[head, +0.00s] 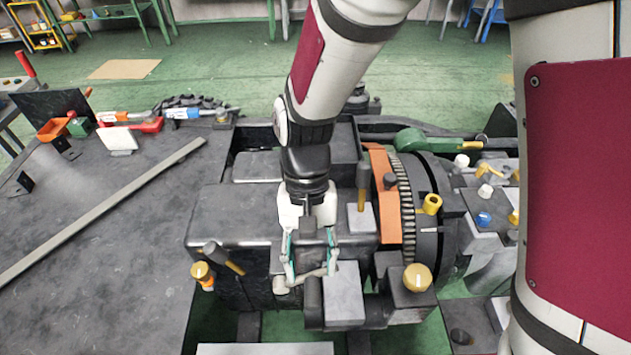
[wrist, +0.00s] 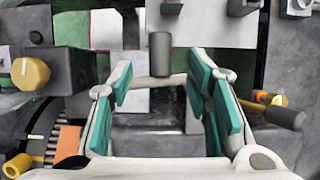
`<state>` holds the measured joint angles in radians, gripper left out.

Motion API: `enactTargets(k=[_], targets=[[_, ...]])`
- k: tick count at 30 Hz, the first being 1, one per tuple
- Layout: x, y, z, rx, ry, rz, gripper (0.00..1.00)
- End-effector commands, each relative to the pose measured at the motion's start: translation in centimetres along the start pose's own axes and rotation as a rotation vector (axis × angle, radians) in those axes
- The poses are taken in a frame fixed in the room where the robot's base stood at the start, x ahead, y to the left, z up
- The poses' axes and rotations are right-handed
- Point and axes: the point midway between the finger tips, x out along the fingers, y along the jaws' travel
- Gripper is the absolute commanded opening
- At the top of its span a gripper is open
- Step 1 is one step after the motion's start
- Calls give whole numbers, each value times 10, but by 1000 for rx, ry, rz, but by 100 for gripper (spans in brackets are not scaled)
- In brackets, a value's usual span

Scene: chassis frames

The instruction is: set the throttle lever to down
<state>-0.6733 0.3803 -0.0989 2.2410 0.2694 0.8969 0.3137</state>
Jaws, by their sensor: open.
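No label tells me which handle is the throttle lever. In the wrist view, a dark cylindrical handle (wrist: 160,54) stands between and just beyond my open fingers, with a pale bar by its lower end. My gripper (head: 309,281), with teal finger pads, is over the front of the dark machine; it also fills the lower wrist view (wrist: 166,86). I cannot tell whether it touches the handle. A black-gripped lever with a yellow shaft (head: 228,260) is to its left, and shows at right in the wrist view (wrist: 284,116). A similar upright lever (head: 362,175) stands by the orange plate.
Gold knobs (head: 417,277) and (head: 201,271) stick out on either side of my gripper. A toothed wheel (head: 406,200) and orange plate (head: 382,205) stand to the right. A grey block (head: 343,292) is close by the fingers.

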Motion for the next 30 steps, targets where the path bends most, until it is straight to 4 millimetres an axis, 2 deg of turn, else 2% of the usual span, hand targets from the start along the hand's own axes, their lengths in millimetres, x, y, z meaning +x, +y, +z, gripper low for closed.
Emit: enactTargets(k=[3, 9, 15, 23, 29, 30], targets=[[24, 1, 1, 1, -4, 3, 45], [51, 1, 0, 1, -2, 2, 45], [62, 1, 0, -1, 0, 1, 45], [63, 1, 0, -1, 1, 1, 45], [63, 1, 0, 0, 1, 1, 2], [63, 1, 0, -1, 1, 1, 0]])
